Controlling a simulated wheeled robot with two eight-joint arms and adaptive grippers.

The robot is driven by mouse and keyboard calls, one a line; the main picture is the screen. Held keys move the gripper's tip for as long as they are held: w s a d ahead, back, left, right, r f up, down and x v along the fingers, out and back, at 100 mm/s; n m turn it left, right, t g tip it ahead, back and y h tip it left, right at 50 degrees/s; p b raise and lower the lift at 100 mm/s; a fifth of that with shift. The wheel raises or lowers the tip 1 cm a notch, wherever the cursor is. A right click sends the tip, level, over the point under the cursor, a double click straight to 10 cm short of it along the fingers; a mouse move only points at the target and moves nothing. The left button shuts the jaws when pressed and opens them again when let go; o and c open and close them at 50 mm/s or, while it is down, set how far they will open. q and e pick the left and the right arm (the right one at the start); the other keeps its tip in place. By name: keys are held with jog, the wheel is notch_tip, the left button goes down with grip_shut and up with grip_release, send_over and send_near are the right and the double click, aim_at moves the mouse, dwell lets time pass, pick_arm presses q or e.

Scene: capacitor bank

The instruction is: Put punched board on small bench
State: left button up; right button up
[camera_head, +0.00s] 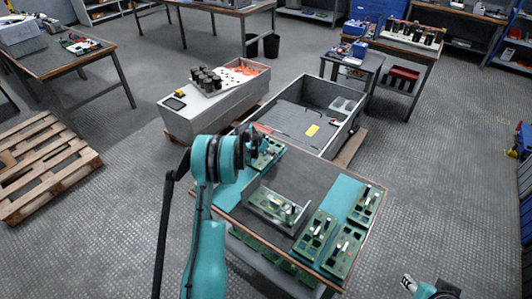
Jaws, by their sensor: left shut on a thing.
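My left gripper (254,148) is over the back left corner of the near table, shut on a green board (268,154) with small parts on it. The gripper covers part of that board, and I cannot tell whether it touches the table. A white board with holes (236,76) and dark cylinders lies on a grey crate further back. I cannot tell which of these is the punched board. A small dark bench (350,69) at the back right holds a blue box and small items. My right gripper (428,290) is cut off at the bottom edge.
The near table (235,197) carries several green boards (314,234) and a grey open tray (273,214). A large grey bin (325,92) stands behind it. A wooden pallet (40,165) lies at left.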

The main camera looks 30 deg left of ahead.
dwell(0.4)
pick_arm(q)
jog(key=shift+f+b, duration=0.7)
jog(key=shift+b, duration=0.1)
dwell(0.6)
jog(key=o, duration=1.3)
jog(key=shift+o, duration=0.2)
jog(key=shift+r, duration=0.1)
